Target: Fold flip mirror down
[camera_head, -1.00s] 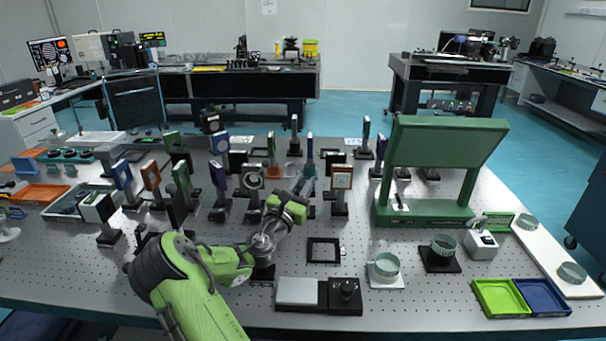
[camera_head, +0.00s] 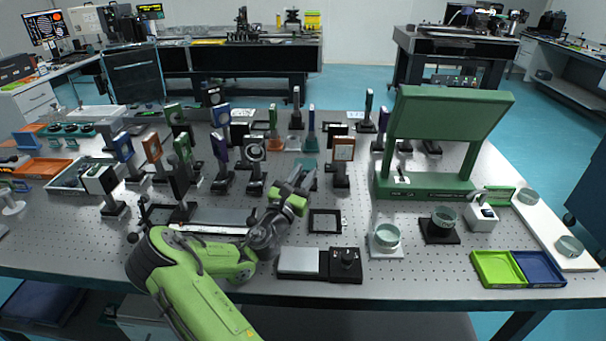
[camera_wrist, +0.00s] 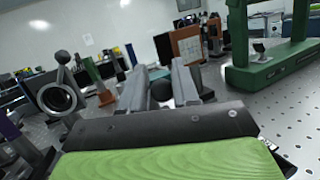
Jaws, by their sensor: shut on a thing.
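Most of this part is hidden by the gripper body. I cannot tell for certain which mount is the flip mirror.
A round ring mount (camera_head: 254,154) stands left of the gripper and an orange-framed panel (camera_head: 343,150) right of it. A large green stand (camera_head: 425,186) is further right. A black square frame (camera_head: 324,221) lies in front. Bare table shows around it.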

